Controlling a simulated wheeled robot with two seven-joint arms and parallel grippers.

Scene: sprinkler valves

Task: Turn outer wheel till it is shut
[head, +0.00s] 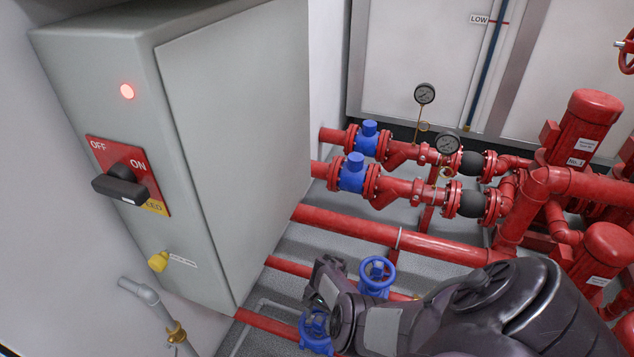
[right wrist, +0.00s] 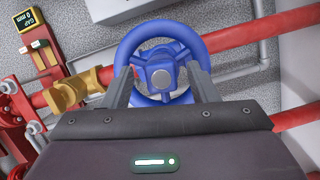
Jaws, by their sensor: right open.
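Two blue valve wheels show low in the head view. One blue wheel (head: 376,272) stands clear, just right of my right gripper. The other blue valve (head: 316,332) is lower left and partly hidden by my right gripper (head: 318,298). My right gripper (right wrist: 163,78) is open, one finger on each side of the hub, over the wheel's lower half. Whether the fingers touch the wheel, I cannot tell. My left gripper is not in view.
A grey cabinet (head: 240,130) with an OFF/ON switch (head: 122,186) stands left of the valves. Red pipes (head: 390,238) run behind and beside them. In the right wrist view a brass fitting (right wrist: 75,90) and a red pipe lie close left of the wheel.

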